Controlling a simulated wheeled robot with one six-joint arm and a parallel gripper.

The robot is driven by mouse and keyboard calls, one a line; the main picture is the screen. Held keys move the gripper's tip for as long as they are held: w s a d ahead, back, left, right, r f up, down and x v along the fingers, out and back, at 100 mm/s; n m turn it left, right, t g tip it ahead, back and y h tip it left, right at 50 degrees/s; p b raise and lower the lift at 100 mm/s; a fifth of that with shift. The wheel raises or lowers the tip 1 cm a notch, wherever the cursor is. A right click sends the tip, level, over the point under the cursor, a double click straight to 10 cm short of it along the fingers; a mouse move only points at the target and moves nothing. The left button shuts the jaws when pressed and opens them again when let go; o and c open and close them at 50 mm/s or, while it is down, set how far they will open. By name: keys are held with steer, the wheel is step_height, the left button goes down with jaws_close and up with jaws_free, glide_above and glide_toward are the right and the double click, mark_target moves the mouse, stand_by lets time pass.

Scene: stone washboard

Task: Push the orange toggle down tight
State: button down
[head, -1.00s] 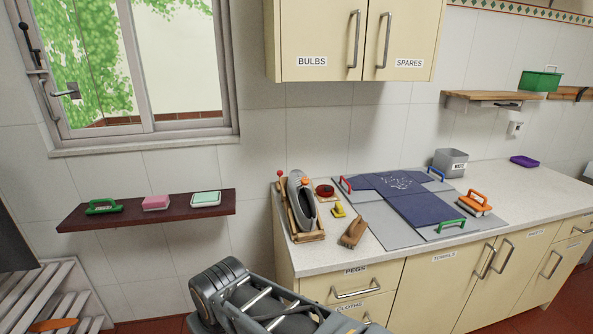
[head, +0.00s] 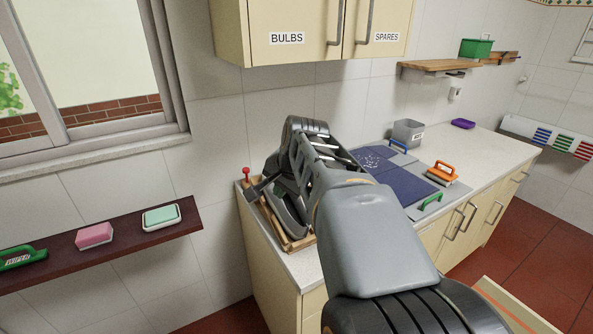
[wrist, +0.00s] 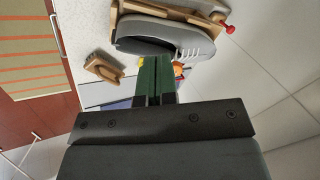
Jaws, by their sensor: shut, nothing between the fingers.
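A grey shoe (head: 288,208) rests in a wooden frame (head: 297,244) at the near left corner of the counter. The shoe also shows at the top of the wrist view (wrist: 150,42), with pale laces at its right. A small orange toggle (wrist: 178,69) shows there just below the laces, partly hidden behind my fingers. My gripper (wrist: 155,62) is shut and empty, its dark green fingers pointing towards the shoe. I cannot tell whether the fingertips touch the toggle. In the head view my arm covers the toggle and part of the shoe.
A red-topped peg (head: 246,171) stands at the frame's corner. A wooden brush (wrist: 103,68) lies beside the shoe. A wall cabinet (head: 310,25) hangs above.

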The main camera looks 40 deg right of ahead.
steer(key=d+r+m+t, duration=0.1)
steer(key=d+r+m, duration=0.45)
steer(key=d, duration=0.25)
steer(key=w+d+p+x, duration=0.1)
steer(key=p+x, duration=0.1)
steer(key=x, duration=1.1)
steer(key=shift+d+h, duration=0.25)
steer(key=shift+h, duration=0.15)
steer(key=shift+w+r, duration=0.1)
steer(key=b+x, duration=0.1)
steer(key=x, duration=0.3)
steer(key=shift+a, duration=0.1)
steer(key=d+v, duration=0.1)
steer(key=v, duration=1.3)
steer(key=shift+a+r+p, duration=0.25)
steer(key=shift+a+p, duration=0.15)
